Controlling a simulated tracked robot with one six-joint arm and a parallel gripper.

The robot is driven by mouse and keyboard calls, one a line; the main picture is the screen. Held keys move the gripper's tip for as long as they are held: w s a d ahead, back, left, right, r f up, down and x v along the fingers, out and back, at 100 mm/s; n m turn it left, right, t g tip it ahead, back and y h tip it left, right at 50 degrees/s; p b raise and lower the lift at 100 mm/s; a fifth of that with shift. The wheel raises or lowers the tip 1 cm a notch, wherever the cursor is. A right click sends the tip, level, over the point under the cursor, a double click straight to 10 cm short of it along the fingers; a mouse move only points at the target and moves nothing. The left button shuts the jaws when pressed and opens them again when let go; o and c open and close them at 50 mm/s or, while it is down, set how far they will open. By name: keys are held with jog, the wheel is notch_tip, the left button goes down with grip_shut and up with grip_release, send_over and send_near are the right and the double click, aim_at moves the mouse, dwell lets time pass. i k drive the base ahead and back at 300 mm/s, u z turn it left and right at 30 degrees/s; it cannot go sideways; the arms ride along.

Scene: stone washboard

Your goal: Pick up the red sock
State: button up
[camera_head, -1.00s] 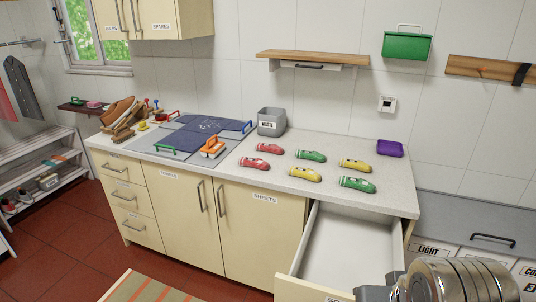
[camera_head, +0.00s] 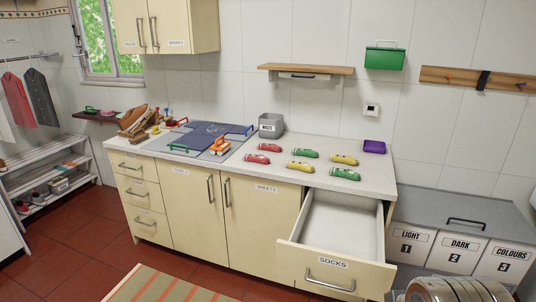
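Two rolled red socks lie on the pale counter in the head view: one red sock (camera_head: 270,147) toward the back and another red sock (camera_head: 256,159) nearer the front edge. They lie at the left of a group with green socks (camera_head: 305,153) and yellow socks (camera_head: 344,159). The red socks are apart from the others, with nothing on them. My gripper is not in view; only a metallic part of my own arm shows at the bottom right corner, well away from the socks.
The drawer labelled SOCKS (camera_head: 333,264) stands open and looks empty, jutting out below the counter (camera_head: 222,172). A grey waste bin (camera_head: 271,125) and a purple item (camera_head: 374,146) stand at the counter's back. Bins labelled LIGHT, DARK (camera_head: 457,251) and COLOURS are at right.

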aim_at(266, 146)
jog(key=k, duration=0.4)
jog(key=u, duration=0.6)
jog(key=i, duration=0.95)
jog(key=u, duration=0.6)
jog(key=i, duration=1.7)
jog(key=z, duration=0.75)
jog(key=i, duration=0.85)
jog(key=z, duration=0.15)
